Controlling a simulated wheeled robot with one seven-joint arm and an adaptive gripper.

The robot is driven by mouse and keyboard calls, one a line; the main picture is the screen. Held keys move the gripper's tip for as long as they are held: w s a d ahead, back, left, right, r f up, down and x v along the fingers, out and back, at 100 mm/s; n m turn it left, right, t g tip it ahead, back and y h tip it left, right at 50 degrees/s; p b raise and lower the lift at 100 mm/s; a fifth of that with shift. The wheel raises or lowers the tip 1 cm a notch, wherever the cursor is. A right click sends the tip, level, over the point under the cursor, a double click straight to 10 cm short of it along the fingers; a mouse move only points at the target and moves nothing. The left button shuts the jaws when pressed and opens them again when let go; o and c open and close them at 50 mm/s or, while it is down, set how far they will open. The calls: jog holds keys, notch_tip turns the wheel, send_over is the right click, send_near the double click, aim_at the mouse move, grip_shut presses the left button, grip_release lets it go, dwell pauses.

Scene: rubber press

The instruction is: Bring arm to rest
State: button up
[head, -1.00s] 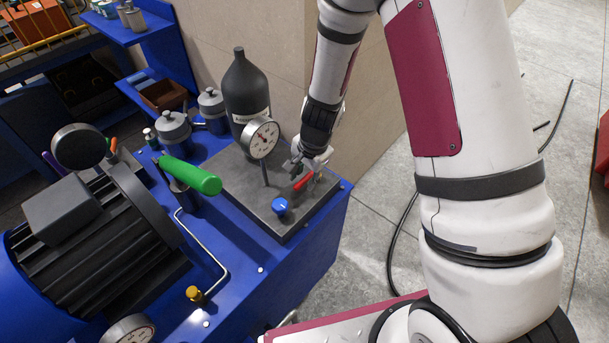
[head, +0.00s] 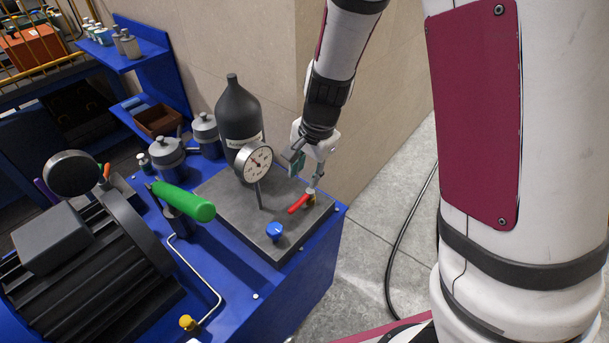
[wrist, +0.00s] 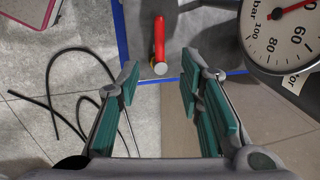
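My gripper (head: 306,172) hangs above the right back part of the grey plate (head: 248,225), near the red-handled valve (head: 300,203). In the wrist view my gripper (wrist: 160,95) has its two green-padded fingers wide apart with nothing between them. The red handle (wrist: 159,40) shows beyond the fingertips, apart from them. My arm reaches in from the upper right of the head view.
A pressure gauge (head: 254,162) and a black bottle (head: 239,115) stand left of my gripper. A blue knob (head: 274,230), a green handle (head: 184,201) and a motor (head: 75,255) are nearer. A beige wall (head: 370,90) is behind; floor with black cables (wrist: 75,90) is right of the bench.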

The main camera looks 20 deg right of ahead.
jog(key=shift+r, duration=0.1)
dwell(0.3)
jog(key=s+d+r+n+t+y, duration=0.1)
jog(key=s+r+n, duration=0.2)
jog(key=s+r, duration=0.35)
jog(key=s+r+n, duration=0.3)
jog(key=s+r, duration=0.1)
jog(key=r, duration=0.5)
jog(key=s+d+r+n+h, duration=0.1)
jog(key=s+d+r+n, duration=0.1)
jog(key=s, duration=0.5)
jog(key=s+d+r+n+t+h+p, duration=0.1)
jog(key=s+d+r+n, duration=0.2)
jog(key=s, duration=0.4)
jog(key=shift+r, duration=0.5)
